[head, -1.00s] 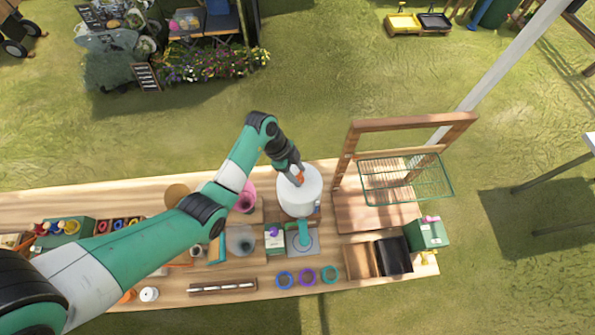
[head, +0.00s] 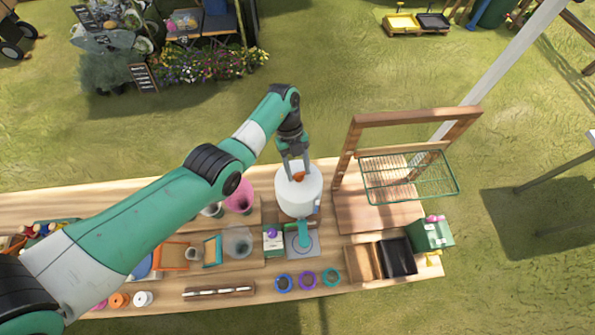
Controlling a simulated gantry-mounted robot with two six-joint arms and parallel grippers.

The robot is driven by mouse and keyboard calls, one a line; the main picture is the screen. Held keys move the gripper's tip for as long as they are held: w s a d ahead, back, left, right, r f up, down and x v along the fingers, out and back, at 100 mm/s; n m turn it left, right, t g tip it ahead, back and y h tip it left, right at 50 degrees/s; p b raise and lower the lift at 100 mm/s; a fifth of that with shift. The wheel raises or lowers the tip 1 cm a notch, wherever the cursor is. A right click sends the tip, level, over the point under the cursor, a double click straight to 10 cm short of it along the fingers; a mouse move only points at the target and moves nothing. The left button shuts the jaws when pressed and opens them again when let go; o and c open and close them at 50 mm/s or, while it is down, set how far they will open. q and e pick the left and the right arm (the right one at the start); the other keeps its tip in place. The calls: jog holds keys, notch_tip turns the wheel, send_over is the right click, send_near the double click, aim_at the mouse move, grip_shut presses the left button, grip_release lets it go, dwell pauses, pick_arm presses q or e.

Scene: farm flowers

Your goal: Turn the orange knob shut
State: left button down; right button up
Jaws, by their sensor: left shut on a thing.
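The orange knob (head: 298,177) sits on top of a white round tank (head: 300,197) that stands near the table's far edge. My left gripper (head: 297,172) reaches down to it from the far side, with one finger on each side of the knob. It is shut on the knob. The fingers hide part of the knob, and I cannot tell how far it is turned. A teal spout-like part (head: 305,232) is in front of the tank over a grey square plate (head: 291,248). My right gripper is not in view.
A wooden stand (head: 382,212) with a green wire basket (head: 410,193) rises right of the tank. A pink pot (head: 240,196) stands to its left. Blue, purple and teal rings lie along the front edge. A green box (head: 431,235) is at the right end.

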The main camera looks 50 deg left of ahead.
pick_arm(q)
jog(key=shift+m+g+b, duration=0.3)
jog(key=shift+m+b, duration=0.4)
jog(key=shift+m, duration=0.2)
jog(key=shift+c, duration=1.2)
grip_release()
jog(key=shift+y, duration=0.3)
jog(key=b+v, duration=0.5)
jog(key=v, duration=0.6)
jog(key=shift+r+b, duration=0.3)
jog(key=shift+w, duration=0.1)
